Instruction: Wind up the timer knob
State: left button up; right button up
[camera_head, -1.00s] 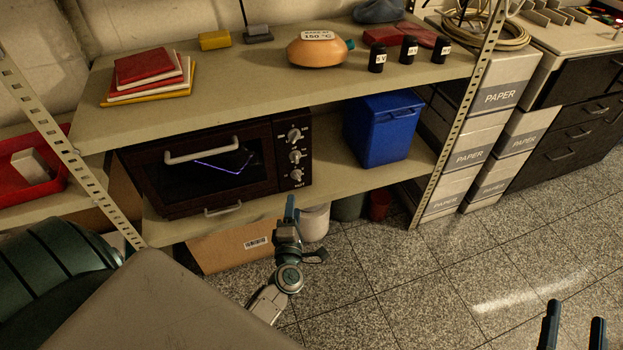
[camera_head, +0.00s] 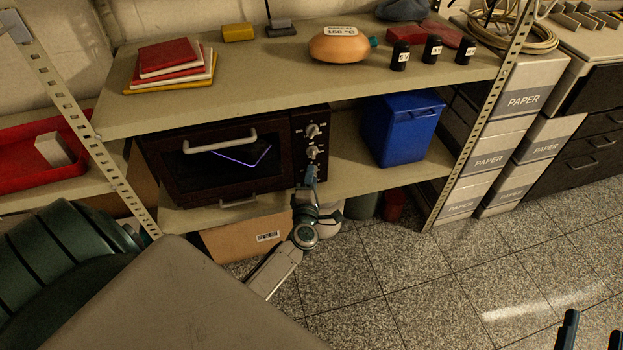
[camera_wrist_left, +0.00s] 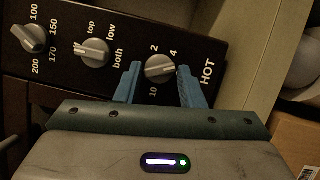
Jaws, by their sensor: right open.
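The oven (camera_head: 215,165) stands on the lower shelf with a column of knobs on its right side. In the left wrist view the timer knob (camera_wrist_left: 160,69), grey with a white line, has marks 2, 4 and 10 around it. My left gripper (camera_wrist_left: 158,70) is open, its blue fingertips on either side of this knob, with small gaps showing. Whether the tips reach past its face I cannot tell. In the head view my left gripper (camera_head: 310,172) hides the lowest knob. My right gripper (camera_head: 592,325) is open and empty over the floor, bottom right.
In the left wrist view two other knobs, the top/low/both knob (camera_wrist_left: 93,53) and the temperature knob (camera_wrist_left: 33,39), lie to the left. A blue bin (camera_head: 402,130) stands right of the oven. The upper shelf (camera_head: 270,75) overhangs the oven.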

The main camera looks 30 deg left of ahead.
pick_arm(q)
jog(key=c, duration=0.5)
jog(key=shift+o, duration=0.2)
dwell(0.8)
jog(key=o, duration=0.9)
jog(key=shift+o, duration=0.2)
jog(key=v, duration=1)
jog(key=shift+s+d, duration=0.3)
jog(key=shift+s, duration=0.05)
pick_arm(e)
jog(key=shift+r, duration=0.15)
